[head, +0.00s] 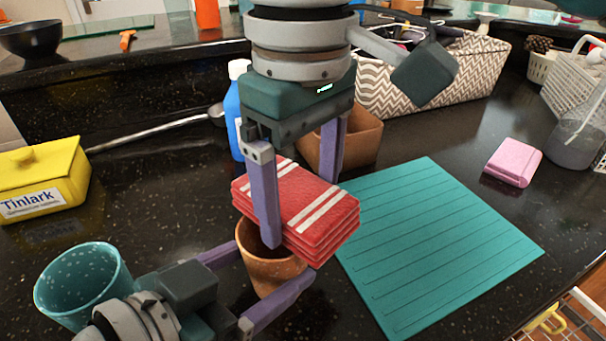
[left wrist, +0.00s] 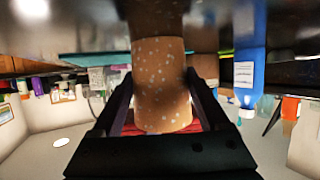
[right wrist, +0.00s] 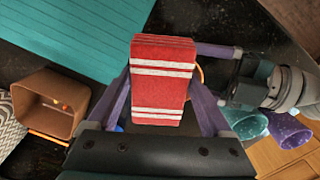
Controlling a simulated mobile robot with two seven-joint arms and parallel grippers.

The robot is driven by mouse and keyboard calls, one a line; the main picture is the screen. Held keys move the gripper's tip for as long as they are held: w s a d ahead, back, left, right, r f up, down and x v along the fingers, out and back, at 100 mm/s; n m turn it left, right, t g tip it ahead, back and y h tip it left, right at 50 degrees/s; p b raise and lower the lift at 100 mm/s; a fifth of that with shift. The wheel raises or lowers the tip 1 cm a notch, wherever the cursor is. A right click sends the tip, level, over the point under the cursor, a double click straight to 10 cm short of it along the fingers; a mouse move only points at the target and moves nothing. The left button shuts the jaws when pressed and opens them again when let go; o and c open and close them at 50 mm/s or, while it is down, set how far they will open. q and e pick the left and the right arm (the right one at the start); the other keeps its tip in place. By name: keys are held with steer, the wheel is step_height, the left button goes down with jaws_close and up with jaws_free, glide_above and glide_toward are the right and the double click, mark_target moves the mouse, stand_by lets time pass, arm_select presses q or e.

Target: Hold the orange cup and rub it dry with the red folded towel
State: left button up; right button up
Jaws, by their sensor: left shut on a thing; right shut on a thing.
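The orange cup (head: 268,262) is speckled and stands in the lower middle of the head view. My left gripper (head: 275,278) is shut on its sides; the cup also fills the middle of the left wrist view (left wrist: 161,85). The red folded towel (head: 305,207), with white stripes, is over the cup's mouth and hides part of its rim. My right gripper (head: 300,195) is shut on the towel from above, one finger on each side. The towel also shows between its fingers in the right wrist view (right wrist: 160,85). Whether towel and cup touch is unclear.
A teal cup (head: 83,284) stands at the lower left beside my left arm. A teal ridged mat (head: 440,245) lies to the right, mostly bare. A brown box (head: 360,140) and blue bottle (head: 232,110) stand behind the towel.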

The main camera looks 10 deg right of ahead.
steer(key=shift+w+a, duration=1)
steer(key=shift+a, duration=0.05)
steer(key=shift+s+d, duration=1.65)
steer(key=shift+d, duration=0.1)
steer(key=shift+w+a, duration=1.5)
steer(key=shift+a, duration=0.1)
steer(key=shift+w+a+r, duration=0.1)
steer(key=shift+w+r, duration=0.05)
steer(key=shift+r, duration=3.9)
arm_select(q)
steer(key=o, duration=1.3)
steer(key=shift+o, duration=0.2)
